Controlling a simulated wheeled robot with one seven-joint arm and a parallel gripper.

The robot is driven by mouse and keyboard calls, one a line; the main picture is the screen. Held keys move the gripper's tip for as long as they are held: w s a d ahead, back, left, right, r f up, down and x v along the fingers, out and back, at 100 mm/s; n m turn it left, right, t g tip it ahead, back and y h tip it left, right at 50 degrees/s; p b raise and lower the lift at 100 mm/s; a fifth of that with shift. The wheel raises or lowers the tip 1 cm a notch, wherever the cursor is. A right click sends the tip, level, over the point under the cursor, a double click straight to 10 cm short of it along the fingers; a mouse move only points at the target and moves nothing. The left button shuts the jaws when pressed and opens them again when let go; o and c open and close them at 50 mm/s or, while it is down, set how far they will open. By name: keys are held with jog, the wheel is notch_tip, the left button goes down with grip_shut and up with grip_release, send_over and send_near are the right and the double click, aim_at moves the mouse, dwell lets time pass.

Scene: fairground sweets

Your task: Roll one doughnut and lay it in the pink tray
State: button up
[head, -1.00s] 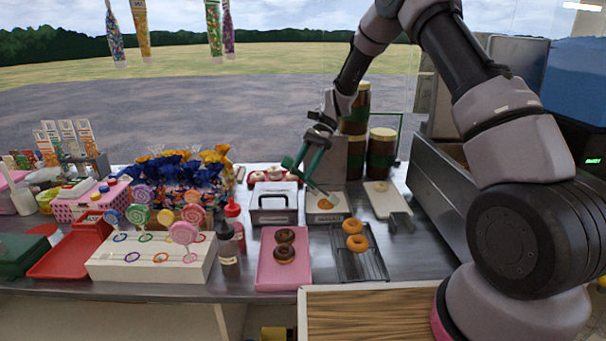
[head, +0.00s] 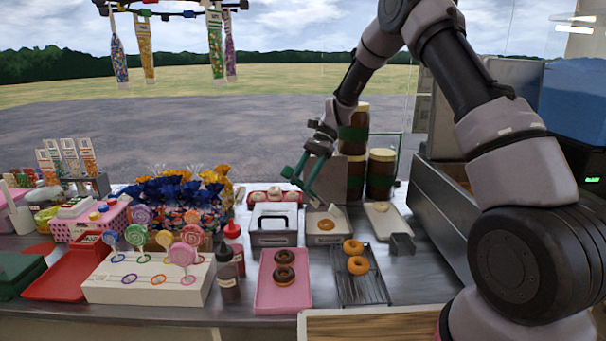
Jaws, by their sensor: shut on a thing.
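The contact at the fingertips is too small to see clearly. Two plain golden doughnuts (head: 355,255) rest on a dark rack (head: 362,292) right of the tray.
A lidded metal box (head: 274,228) stands behind the pink tray. Sauce bottles (head: 228,272) and a white lollipop stand (head: 130,283) are to the left. A pale board (head: 388,222) and tall brown jars (head: 380,175) are at the right and back. The pink tray's front part is bare.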

jog(key=shift+w+f, duration=0.15)
jog(key=shift+f, duration=2.75)
grip_shut()
jog(key=shift+w+d, duration=0.1)
